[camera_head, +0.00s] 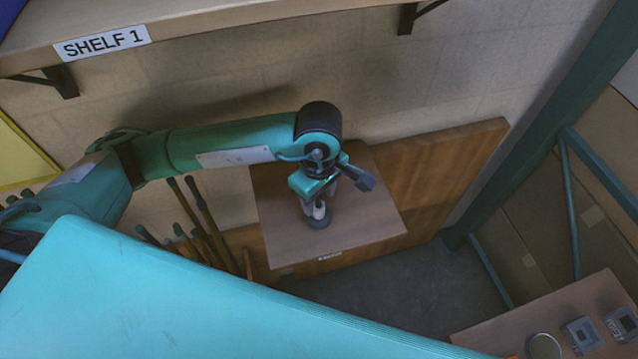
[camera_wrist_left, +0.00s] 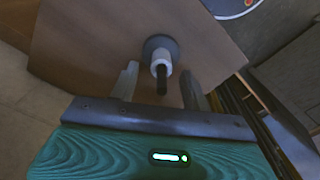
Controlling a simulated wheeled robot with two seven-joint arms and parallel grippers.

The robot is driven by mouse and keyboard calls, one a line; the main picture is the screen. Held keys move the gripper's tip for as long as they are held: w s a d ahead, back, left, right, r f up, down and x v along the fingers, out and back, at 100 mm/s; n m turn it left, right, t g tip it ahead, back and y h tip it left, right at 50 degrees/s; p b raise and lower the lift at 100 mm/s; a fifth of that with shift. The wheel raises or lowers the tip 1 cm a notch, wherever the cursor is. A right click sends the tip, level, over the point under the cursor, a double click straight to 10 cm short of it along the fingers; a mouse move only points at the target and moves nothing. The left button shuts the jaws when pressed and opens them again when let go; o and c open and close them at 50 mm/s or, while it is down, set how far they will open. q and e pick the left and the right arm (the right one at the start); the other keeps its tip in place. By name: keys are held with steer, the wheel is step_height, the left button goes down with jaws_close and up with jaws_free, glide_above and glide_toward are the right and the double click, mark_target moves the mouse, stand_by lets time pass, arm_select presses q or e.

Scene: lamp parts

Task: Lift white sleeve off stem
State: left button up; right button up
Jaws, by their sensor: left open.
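The white sleeve (camera_head: 319,210) sits low around a dark upright stem, just above a round grey base on a small brown table. In the left wrist view the white sleeve (camera_wrist_left: 160,61) shows as a pale ring, with the dark stem (camera_wrist_left: 161,83) sticking out of it toward the camera and the grey base (camera_wrist_left: 151,44) beyond. My left gripper (camera_wrist_left: 160,72) is open, with one finger on each side of the stem and sleeve. Gaps show on both sides. In the head view my left gripper (camera_head: 328,192) hangs over the stem and partly hides it. My right gripper is not in view.
The small table (camera_head: 370,230) is otherwise mostly clear, with a wooden panel (camera_head: 450,170) behind it. Several upright poles (camera_head: 205,225) stand left of it. A shelf (camera_head: 230,18) runs above. Another table (camera_head: 500,330) with small items stands at lower right.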

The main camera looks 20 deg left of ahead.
mark_target(319, 207)
arm_select(q)
step_height(319, 207, down, 3)
steer(key=shift+s+r+b, duration=0.15)
steer(key=shift+b, duration=0.2)
steer(key=shift+f, duration=0.5)
jaws_close()
steer(key=c, duration=0.9)
jaws_free()
jaws_close()
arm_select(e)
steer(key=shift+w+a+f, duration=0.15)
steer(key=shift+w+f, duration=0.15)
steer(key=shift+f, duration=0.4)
arm_select(q)
steer(key=shift+r, duration=0.2)
